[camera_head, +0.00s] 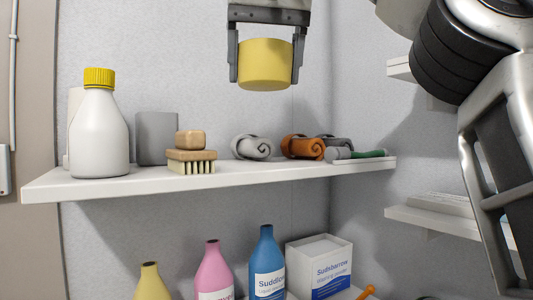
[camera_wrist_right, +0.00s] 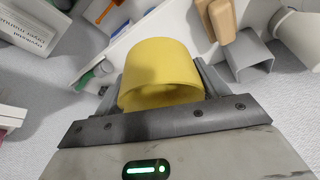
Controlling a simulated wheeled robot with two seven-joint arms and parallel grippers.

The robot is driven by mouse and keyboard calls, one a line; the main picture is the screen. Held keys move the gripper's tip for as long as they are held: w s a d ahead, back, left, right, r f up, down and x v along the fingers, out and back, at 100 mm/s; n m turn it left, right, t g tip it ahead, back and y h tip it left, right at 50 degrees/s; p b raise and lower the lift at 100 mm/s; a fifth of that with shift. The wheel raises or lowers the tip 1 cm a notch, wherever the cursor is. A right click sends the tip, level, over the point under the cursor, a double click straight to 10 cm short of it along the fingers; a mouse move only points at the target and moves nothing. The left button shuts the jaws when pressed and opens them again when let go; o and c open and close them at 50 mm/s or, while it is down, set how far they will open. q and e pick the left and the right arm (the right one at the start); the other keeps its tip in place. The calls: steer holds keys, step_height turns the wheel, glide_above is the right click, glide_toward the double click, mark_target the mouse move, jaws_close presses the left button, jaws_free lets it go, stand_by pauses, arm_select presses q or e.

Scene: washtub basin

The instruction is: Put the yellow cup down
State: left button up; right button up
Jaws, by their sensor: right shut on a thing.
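The yellow cup (camera_head: 265,66) hangs in the upper middle of the head view, in the air above the shelf. My right gripper (camera_head: 265,62) comes down from the top and is shut on the cup, with one finger on each side. In the right wrist view the cup (camera_wrist_right: 158,70) sits between the fingers with its open rim toward the camera. The white shelf (camera_head: 225,183) lies below the cup. My left gripper is not in view.
On the shelf stand a white bottle with a yellow cap (camera_head: 99,130), a grey block-like object (camera_head: 156,138), a brush (camera_head: 191,162) and several rolled cloths (camera_head: 302,147).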

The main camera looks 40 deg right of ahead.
steer(key=w+d+f, duration=0.1)
steer(key=d+f, duration=0.1)
steer(key=d, duration=0.1)
steer(key=w+d+f, duration=0.2)
steer(key=d+f, duration=0.1)
steer(key=d, duration=0.1)
steer(key=w+d+f, duration=0.1)
steer(key=d+f, duration=0.2)
steer(key=shift+w+d+f, duration=0.15)
steer(key=shift+w+d, duration=0.05)
steer(key=shift+d, duration=0.1)
steer(key=shift+w+d+f, duration=0.15)
steer(key=shift+d+f, duration=0.2)
steer(key=shift+f, duration=1.65)
